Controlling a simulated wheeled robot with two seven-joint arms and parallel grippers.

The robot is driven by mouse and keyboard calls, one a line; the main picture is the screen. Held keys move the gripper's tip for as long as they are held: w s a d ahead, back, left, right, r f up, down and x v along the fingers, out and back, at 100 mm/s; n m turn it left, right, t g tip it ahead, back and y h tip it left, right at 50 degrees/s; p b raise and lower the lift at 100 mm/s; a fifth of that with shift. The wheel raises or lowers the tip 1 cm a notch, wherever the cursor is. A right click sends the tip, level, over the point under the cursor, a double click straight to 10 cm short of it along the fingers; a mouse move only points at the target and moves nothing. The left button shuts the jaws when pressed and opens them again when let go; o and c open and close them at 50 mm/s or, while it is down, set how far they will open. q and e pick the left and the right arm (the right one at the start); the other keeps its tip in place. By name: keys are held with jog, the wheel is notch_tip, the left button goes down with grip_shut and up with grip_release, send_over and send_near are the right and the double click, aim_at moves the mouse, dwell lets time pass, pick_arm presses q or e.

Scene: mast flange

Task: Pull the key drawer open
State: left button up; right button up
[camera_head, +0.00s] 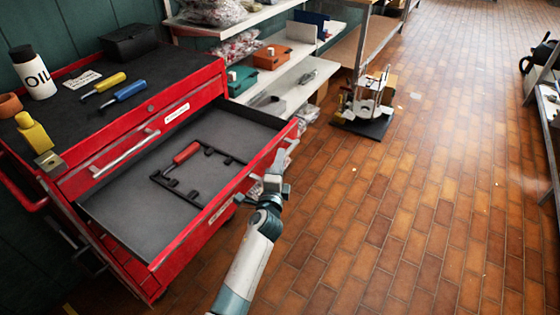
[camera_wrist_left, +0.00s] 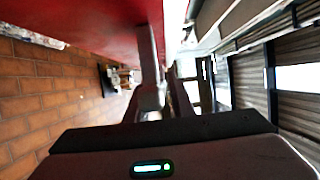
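The key drawer (camera_head: 130,222) of the red tool chest stands pulled well out. Its grey floor shows a dark frame with a red-handled tool (camera_head: 187,152) on it. My left gripper (camera_head: 274,172) is at the outer face of the drawer front, toward its far right end, and looks shut on the drawer handle (camera_wrist_left: 149,50). The wrist view shows the handle bar running between the fingers (camera_wrist_left: 160,98), close to the red front (camera_wrist_left: 85,25). The exact finger contact is partly hidden. My right gripper is in neither view.
Another drawer above is closed. Shelves (camera_head: 290,70) stand behind, with a small machine (camera_head: 368,105) on the floor. The brick floor at right is clear.

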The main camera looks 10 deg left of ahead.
pick_arm(q)
jog(key=shift+o, duration=0.2)
